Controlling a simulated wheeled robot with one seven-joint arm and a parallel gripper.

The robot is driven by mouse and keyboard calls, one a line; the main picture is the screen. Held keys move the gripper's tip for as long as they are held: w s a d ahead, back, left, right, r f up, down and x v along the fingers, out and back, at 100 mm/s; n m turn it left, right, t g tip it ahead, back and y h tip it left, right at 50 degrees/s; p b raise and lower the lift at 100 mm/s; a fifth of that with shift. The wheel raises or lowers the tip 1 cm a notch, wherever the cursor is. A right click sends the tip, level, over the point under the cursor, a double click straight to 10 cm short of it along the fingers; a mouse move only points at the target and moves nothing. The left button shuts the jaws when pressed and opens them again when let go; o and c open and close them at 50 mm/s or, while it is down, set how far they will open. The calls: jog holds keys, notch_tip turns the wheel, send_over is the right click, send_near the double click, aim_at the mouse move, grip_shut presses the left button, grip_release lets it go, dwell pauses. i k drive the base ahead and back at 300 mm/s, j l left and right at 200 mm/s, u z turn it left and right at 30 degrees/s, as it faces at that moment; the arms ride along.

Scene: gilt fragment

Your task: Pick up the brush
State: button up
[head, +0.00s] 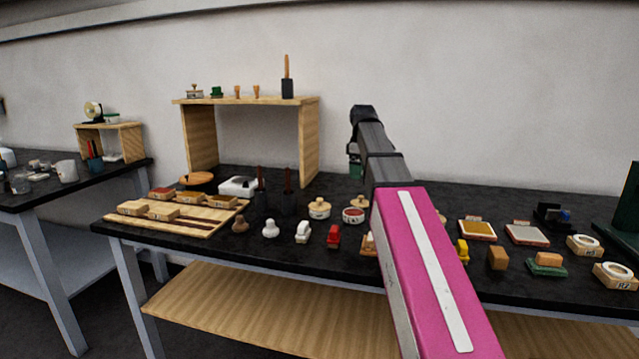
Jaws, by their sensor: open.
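A brush-like tool (287,66) with an upright wooden handle stands in a dark holder on top of the wooden shelf. Two more dark red handles, one at the left (261,178) and one at the right (288,180), stand upright in dark holders on the black table. I cannot tell which one is the brush; their lower ends are hidden in the holders. My gripper (354,150) is at the far end of my pink and black arm, right of the shelf. It is small and partly hidden by my arm. It is open, apart from these tools.
The wooden shelf (309,140) stands at the back of the black table (330,262). A wooden board (190,228) with several blocks lies at left. Several stamps, pots and ink pads crowd the front and right. Another table (40,201) stands at far left.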

aim_at(333, 240)
jog(key=k+j, duration=0.2)
jog(key=k, duration=0.25)
jog(key=k+j, duration=0.25)
jog(key=k, duration=0.2)
jog(key=k+j, duration=0.2)
jog(key=k, duration=0.2)
